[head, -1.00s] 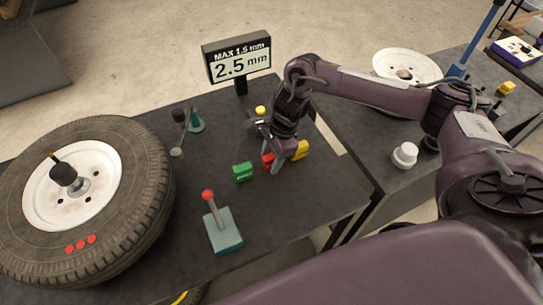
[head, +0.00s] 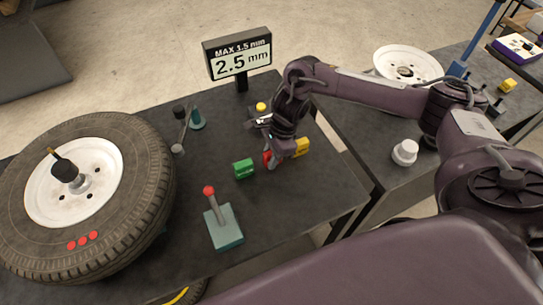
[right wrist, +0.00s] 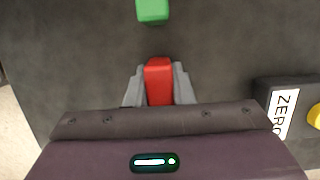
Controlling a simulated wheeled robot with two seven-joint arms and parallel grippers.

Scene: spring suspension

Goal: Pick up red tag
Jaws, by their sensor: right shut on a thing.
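The red tag (right wrist: 158,82) is a small red block between the two grey fingers of my right gripper (right wrist: 159,88) in the right wrist view. The fingers touch it on both sides, so the gripper is shut on it. In the head view the red tag (head: 267,159) shows only in part, low at the table top beneath my right gripper (head: 271,157). I cannot tell whether it still touches the table. The green tag (head: 243,169) lies to its left and the yellow tag (head: 301,147) close to its right. My left gripper is not in view.
A lever with a red knob on a teal base (head: 223,228) stands in front. A large tire (head: 140,220) fills the left. A display reading 2.5 mm (head: 238,60) stands behind. A box marked ZERO (right wrist: 284,112) is right of the gripper in the wrist view.

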